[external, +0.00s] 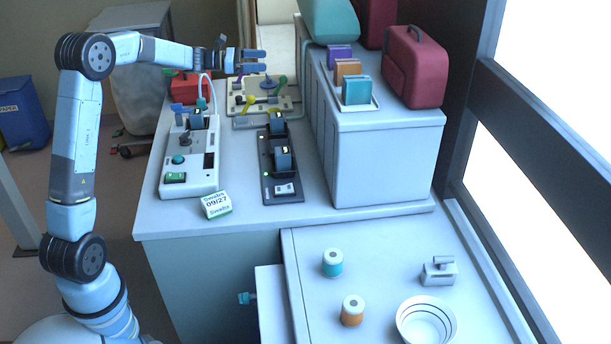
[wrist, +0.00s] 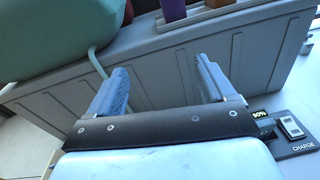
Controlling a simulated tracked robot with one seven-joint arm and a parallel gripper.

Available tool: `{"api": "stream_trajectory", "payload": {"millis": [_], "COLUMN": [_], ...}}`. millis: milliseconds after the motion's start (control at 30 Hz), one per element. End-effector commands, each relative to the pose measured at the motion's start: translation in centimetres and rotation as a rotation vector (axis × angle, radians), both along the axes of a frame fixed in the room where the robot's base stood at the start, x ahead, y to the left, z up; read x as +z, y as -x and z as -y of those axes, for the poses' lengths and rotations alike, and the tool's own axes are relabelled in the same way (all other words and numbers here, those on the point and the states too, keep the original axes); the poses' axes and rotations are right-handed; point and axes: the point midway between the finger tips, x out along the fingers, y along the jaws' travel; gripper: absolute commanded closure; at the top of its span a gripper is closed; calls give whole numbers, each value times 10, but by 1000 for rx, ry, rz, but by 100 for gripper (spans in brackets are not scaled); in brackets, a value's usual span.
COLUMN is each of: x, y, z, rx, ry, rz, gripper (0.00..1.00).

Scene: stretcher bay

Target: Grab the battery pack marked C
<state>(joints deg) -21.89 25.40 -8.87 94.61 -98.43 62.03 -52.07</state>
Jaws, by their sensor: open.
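Two dark battery packs stand in the black charger (external: 266,182) in the external view: a rear pack (external: 277,126) and a front pack (external: 282,159). A similar pack (external: 197,120) sits in the white device (external: 188,180) to the left. I cannot read a letter C on any of them. My gripper (external: 264,61) is open and empty, above the back of the counter, higher than the packs. In the wrist view my gripper (wrist: 160,72) has its fingers wide apart before the grey cabinet. An "80%" display (wrist: 260,114) and the charger's "CHARGE" plate (wrist: 304,146) show at lower right, partly hidden by my gripper.
A grey cabinet (external: 385,155) borders the charger on the right, with a red case (external: 413,68) and colored packets on top. A tray with colored clips (external: 245,104) lies behind the charger. A swabs box (external: 216,204) lies in front.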

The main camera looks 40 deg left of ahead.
Motion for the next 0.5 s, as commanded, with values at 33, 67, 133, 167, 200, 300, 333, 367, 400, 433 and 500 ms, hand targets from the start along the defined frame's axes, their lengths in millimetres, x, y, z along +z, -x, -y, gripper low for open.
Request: {"api": "stream_trajectory", "payload": {"millis": [33, 67, 133, 167, 200, 300, 333, 367, 400, 433, 500], "x": [-4, -6, -10, -11, -17, -54, -63, -72, -86, -95, -119], "y": [-7, -11, -19, -23, -27, -25, -25, -25, -25, -25, -25], "z": [-7, -11, -19, -22, -26, -23, -23, -23, -23, -23, -23], "rx": [16, 24, 43, 52, 60, 56, 56, 56, 57, 56, 56], "ry": [31, 49, 90, 109, 128, 124, 123, 123, 123, 122, 123], "rz": [-10, -15, -27, -32, -40, -43, -41, -41, -41, -40, -41], "gripper": [17, 17, 17, 17, 17, 17, 17, 17, 17, 17, 17]}}
